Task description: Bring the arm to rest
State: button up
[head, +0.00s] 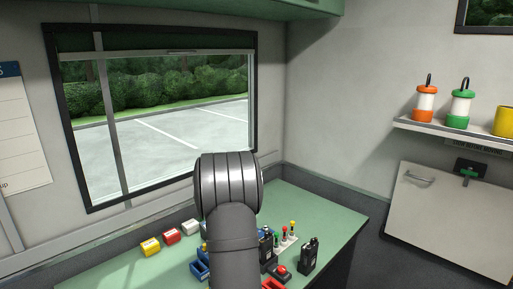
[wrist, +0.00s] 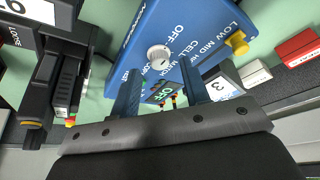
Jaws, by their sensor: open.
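My gripper (wrist: 160,70) is open in the wrist view, with its two dark blue fingers apart and nothing visibly held between them. A blue box (wrist: 195,22) with a white knob (wrist: 158,55), a yellow button (wrist: 238,42) and lettering such as "OFF" lies beyond the fingertips. I cannot tell whether the fingers touch it. In the head view my grey arm rises in front of the green bench (head: 325,213) and hides the gripper and the middle of the bench.
Black radios (head: 309,255) and small red, green and yellow-topped items (head: 284,238) stand right of my arm. Yellow (head: 150,247), red (head: 171,236) and white (head: 191,227) blocks line the window side. Lanterns (head: 425,104) sit on a wall shelf (head: 450,132). A folded panel (head: 450,220) hangs below.

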jog(key=shift+x, duration=0.9)
jog(key=shift+r, duration=0.1)
jog(key=v, duration=1.7)
jog(key=x, duration=1.7)
jog(key=shift+s, duration=0.1)
jog(key=shift+a+m+h, duration=0.2)
jog(key=shift+m+h, duration=0.6)
jog(key=shift+m, duration=1.3)
jog(key=v, duration=1.4)
jog(key=shift+r+g, duration=0.3)
jog(key=shift+r, duration=0.2)
